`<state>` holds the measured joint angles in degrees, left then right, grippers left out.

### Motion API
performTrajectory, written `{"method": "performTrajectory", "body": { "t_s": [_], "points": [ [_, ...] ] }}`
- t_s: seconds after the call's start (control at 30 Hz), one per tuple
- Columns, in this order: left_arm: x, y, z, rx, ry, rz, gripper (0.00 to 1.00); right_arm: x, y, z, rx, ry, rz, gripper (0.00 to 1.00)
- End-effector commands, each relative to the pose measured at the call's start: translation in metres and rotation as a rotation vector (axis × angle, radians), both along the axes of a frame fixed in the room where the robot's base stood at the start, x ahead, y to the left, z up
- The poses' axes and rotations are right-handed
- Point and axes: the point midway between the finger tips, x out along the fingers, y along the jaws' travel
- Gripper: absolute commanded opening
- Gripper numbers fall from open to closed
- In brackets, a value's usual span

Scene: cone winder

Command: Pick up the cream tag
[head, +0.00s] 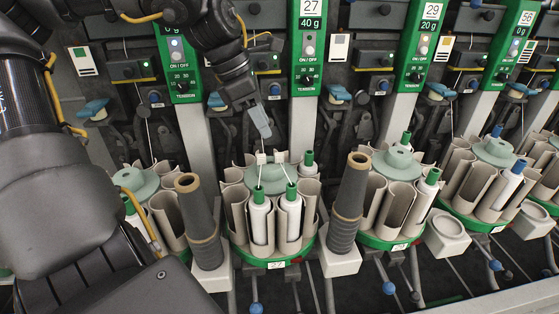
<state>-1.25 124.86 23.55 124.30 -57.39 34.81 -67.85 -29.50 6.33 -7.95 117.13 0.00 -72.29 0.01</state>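Two small pale tags, the left one (262,158) and the right one (281,156), sit close together at the pale green hub (283,176) of the middle bobbin magazine. A thread runs from each down to a white bobbin with a green top, the left bobbin (260,220) and the right bobbin (291,218). Both tags look whitish; I cannot tell which is cream. My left gripper (264,132) points down just above the left tag, apparently apart from it. Its fingers overlap in this view, so their opening is unclear. My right gripper is not in view.
Dark cones, one at left (199,220) and one at right (349,205), flank the middle magazine. More magazines stand to both sides, such as the right one (398,195). Green-topped machine posts (307,45) rise behind. My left arm covers the left side.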

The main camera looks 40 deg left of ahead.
Motion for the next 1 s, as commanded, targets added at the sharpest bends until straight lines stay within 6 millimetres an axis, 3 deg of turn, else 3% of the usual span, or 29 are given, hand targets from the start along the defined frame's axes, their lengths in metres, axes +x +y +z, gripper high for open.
{"method": "performTrajectory", "body": {
  "t_s": [0.13, 0.43, 0.7, 1.0],
  "points": [
    [0.006, -0.004, -0.021, 0.000, 0.001, 0.000, 0.36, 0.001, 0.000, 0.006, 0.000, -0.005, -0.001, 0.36],
    [0.009, -0.007, -0.031, -0.001, 0.000, 0.004, 0.36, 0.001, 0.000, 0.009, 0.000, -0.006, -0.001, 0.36],
    [0.020, -0.016, -0.067, -0.001, 0.002, 0.002, 0.36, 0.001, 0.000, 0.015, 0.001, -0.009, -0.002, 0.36],
    [0.023, -0.019, -0.074, -0.002, -0.003, 0.004, 0.36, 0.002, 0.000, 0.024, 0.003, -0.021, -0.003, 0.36]
  ]
}}
